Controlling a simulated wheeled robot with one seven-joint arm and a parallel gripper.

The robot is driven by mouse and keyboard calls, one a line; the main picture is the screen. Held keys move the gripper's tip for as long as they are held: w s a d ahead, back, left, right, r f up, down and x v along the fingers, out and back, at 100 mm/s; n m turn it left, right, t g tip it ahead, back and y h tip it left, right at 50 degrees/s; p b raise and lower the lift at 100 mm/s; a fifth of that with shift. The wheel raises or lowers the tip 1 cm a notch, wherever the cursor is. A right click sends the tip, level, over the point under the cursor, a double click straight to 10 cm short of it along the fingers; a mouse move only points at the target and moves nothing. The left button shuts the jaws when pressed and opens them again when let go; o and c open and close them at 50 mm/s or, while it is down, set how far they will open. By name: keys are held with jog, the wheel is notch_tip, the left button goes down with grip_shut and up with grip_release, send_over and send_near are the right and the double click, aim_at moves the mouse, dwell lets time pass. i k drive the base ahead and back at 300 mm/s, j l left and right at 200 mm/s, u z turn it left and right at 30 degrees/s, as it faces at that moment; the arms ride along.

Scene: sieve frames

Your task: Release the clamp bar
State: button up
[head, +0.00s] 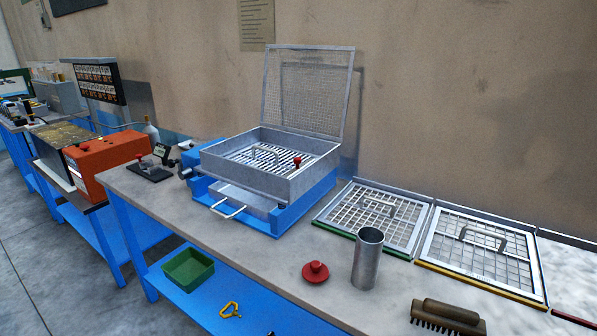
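The sieving machine stands on the bench, with a blue base (309,203) and a grey metal box (293,184) on top. Its mesh lid (308,92) stands open, tilted up at the back. Inside the box lies a slatted or gridded screen with a grey handle (265,152). A red knob (297,162) stands up inside the box, towards the right. The clamp bar cannot be told apart clearly; the red knob may belong to it. A drawer with a handle (228,210) shows at the machine's front. My gripper is not in view.
Two framed screens (372,217) (478,254) lie right of the machine. A metal cylinder (367,258), a red knobbed disc (316,272) and a brush (448,316) are near the front. A green bin (188,267) sits on the lower shelf. An orange machine (105,162) stands left.

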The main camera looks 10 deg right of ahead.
aim_at(297, 160)
jog(key=i+j, duration=0.35)
jog(key=i+j+z, duration=0.1)
jog(key=i+j, duration=0.25)
jog(key=i+j+z, duration=0.1)
jog(key=i+j, duration=0.2)
jog(key=j, duration=0.25)
jog(key=i+j, duration=0.3)
jog(key=j, duration=0.15)
jog(key=i+j+z, duration=0.1)
jog(key=i+j, duration=0.2)
jog(key=j, duration=0.15)
jog(key=i+j, duration=0.3)
jog(key=j, duration=0.2)
jog(key=i+j+z, duration=0.1)
jog(key=i+j, duration=0.2)
jog(key=j, duration=0.2)
jog(key=i+j+z, duration=0.1)
jog(key=i+j, duration=0.2)
jog(key=j, duration=0.2)
